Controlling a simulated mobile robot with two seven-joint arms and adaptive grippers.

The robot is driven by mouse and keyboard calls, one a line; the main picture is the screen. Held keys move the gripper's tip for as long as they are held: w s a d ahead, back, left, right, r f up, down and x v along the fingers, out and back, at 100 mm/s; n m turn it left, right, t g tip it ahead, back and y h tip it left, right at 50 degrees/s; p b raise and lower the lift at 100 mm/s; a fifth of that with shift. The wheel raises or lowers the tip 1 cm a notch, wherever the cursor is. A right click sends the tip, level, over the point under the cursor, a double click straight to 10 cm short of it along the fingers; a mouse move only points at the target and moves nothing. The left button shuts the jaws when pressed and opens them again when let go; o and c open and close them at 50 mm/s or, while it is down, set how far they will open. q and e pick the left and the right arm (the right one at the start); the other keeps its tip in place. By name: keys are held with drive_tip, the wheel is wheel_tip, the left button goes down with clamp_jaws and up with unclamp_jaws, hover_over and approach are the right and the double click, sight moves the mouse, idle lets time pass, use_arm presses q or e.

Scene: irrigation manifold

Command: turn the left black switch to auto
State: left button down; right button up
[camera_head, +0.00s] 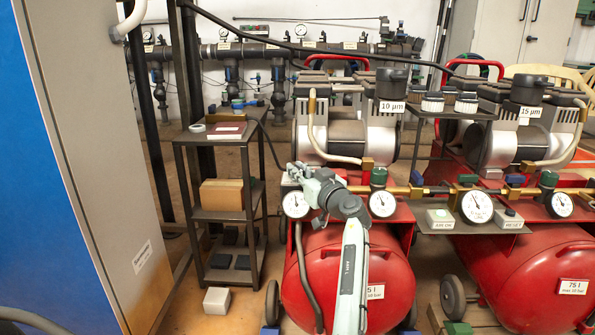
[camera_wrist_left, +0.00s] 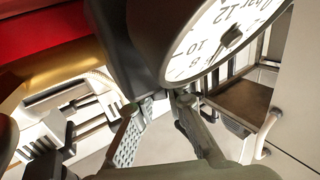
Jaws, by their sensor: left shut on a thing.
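My left gripper (camera_head: 299,173) is at the front of the left red compressor, just above its left round gauge (camera_head: 295,204). The left black switch is hidden behind the gripper in the head view. In the left wrist view a black block (camera_wrist_left: 135,55) that looks like the switch runs down to the gripper's fingers (camera_wrist_left: 165,115), which are shut on it; the exact contact is partly hidden. The white-faced gauge (camera_wrist_left: 215,45) is close beside the fingers there. The switch's setting cannot be read. My right gripper is not in view.
A second gauge (camera_head: 382,204) and a green-capped valve (camera_head: 378,176) are just right of my left arm. A dark shelf rack (camera_head: 225,216) stands to the left. The right compressor (camera_head: 535,270) and a large gauge (camera_head: 476,206) are farther right.

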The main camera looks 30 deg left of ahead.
use_arm(q)
drive_tip(key=shift+s+d+f, duration=0.1)
drive_tip(key=shift+d+f, duration=0.1)
drive_tip(key=shift+d, duration=0.1)
drive_tip(key=c, duration=1.5)
unclamp_jaws()
drive_tip(key=shift+a+r, duration=0.1)
drive_tip(key=shift+r, duration=0.05)
drive_tip(key=shift+c, duration=0.2)
drive_tip(key=v, duration=1.2)
drive_tip(key=shift+d, duration=0.2)
